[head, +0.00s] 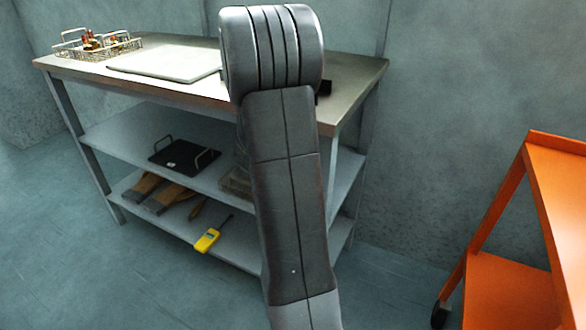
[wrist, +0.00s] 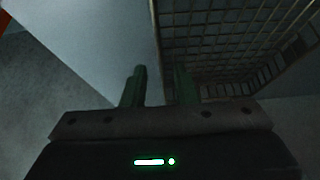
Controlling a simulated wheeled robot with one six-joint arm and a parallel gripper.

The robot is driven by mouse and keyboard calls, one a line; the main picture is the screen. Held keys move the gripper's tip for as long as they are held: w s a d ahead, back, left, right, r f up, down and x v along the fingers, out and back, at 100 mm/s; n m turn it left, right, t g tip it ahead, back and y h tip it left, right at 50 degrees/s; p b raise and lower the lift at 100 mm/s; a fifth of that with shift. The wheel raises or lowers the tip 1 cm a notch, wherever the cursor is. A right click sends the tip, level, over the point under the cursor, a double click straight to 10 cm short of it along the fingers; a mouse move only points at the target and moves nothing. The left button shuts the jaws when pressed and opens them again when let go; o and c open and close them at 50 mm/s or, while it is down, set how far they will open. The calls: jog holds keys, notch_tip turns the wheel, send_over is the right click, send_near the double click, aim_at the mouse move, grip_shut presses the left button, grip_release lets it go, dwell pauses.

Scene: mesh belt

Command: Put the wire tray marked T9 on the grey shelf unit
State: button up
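In the wrist view a wire tray (wrist: 215,45) with a dark mesh fills the upper right, resting on or just above a pale surface. My gripper (wrist: 160,85) has its two green fingers apart. The left finger is outside the tray's near-left edge and the right finger is by the mesh. I cannot tell if they touch it. In the head view the grey shelf unit (head: 345,85) has a top and two lower shelves. A wire tray (head: 68,54) with small items stands on its top left. No T9 mark is legible. My arm hides the gripper there.
A pale board (head: 165,64) lies on the top. A black tray with handles (head: 185,153) is on the middle shelf. Wooden pieces (head: 170,198) and a yellow device (head: 207,240) lie on the bottom shelf. An orange cart (head: 505,290) stands at the right.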

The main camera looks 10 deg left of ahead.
jog(key=s+a, duration=0.1)
jog(key=s, duration=0.2)
jog(key=s+a, duration=0.1)
jog(key=s, duration=0.2)
jog(key=s+a, duration=0.1)
jog(key=s, duration=0.2)
jog(key=shift+s+a+f+b, duration=0.15)
jog(key=shift+b, duration=0.2)
jog(key=w+d, duration=0.1)
jog(key=w, duration=0.2)
jog(key=w+d, duration=0.1)
jog(key=w, duration=0.2)
jog(key=w+d+p, duration=0.1)
jog(key=w, duration=0.2)
jog(key=shift+w+d, duration=0.25)
jog(key=shift+w, duration=0.15)
jog(key=shift+w+d+f+b, duration=0.2)
jog(key=shift+w+f+b, duration=0.15)
jog(key=shift+w, duration=0.2)
jog(key=shift+w+d+f+b, duration=0.15)
jog(key=shift+w+f+b, duration=0.05)
jog(key=shift+w+f, duration=0.3)
jog(key=shift+f+b, duration=0.4)
jog(key=shift+b, duration=0.2)
jog(key=shift+r, duration=0.2)
